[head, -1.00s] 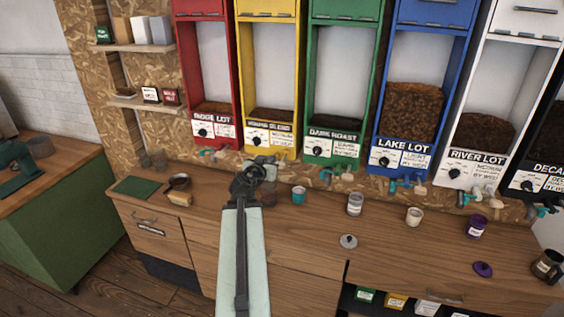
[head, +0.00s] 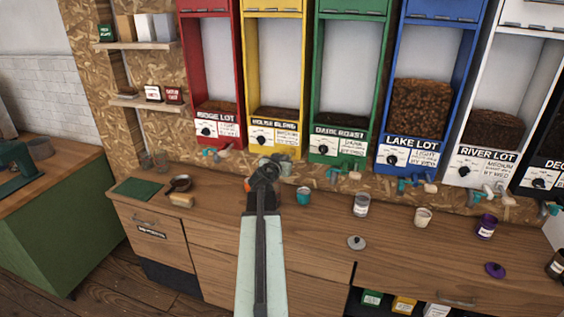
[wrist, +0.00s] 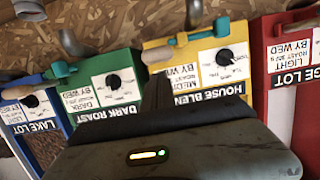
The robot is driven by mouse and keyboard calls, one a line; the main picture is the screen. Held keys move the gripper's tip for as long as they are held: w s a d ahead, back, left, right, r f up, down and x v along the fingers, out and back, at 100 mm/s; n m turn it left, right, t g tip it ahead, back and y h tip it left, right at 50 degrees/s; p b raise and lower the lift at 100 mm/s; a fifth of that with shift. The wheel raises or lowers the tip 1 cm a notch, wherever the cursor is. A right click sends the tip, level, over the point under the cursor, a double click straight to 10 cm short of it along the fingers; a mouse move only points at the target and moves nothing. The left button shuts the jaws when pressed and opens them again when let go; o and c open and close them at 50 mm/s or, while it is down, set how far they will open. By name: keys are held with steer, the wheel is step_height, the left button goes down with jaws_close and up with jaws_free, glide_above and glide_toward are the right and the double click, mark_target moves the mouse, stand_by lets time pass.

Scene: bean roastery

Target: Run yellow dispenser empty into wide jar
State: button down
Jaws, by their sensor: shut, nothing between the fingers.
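The yellow dispenser (head: 275,133), labelled House Blend, stands between the red and green ones. A low layer of dark beans (head: 275,114) shows in its window. In the wrist view its yellow front (wrist: 198,62) appears upside down, with a spout and a teal-and-yellow tap (wrist: 195,37). My gripper (head: 263,168) is shut and empty, in front of the dispenser's lower edge; its dark fingers (wrist: 155,95) point toward the tap in the wrist view. Whether they touch it is unclear. I cannot tell which container is the wide jar; my arm hides the counter under the yellow spout.
A teal cup (head: 303,197), a grey labelled jar (head: 361,205), a cream cup (head: 422,218) and a purple jar (head: 486,227) stand on the counter. A grey lid (head: 356,242) and a purple lid (head: 495,270) lie nearer the front.

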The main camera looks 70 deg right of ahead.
steer(key=shift+w+f, duration=0.2)
steer(key=shift+f, duration=0.3)
steer(key=shift+a, duration=0.1)
step_height(320, 180, down, 6)
steer(key=b, duration=0.7)
steer(key=shift+s+a+f, duration=0.15)
steer(key=shift+a+f, duration=0.05)
steer(key=shift+a, duration=0.1)
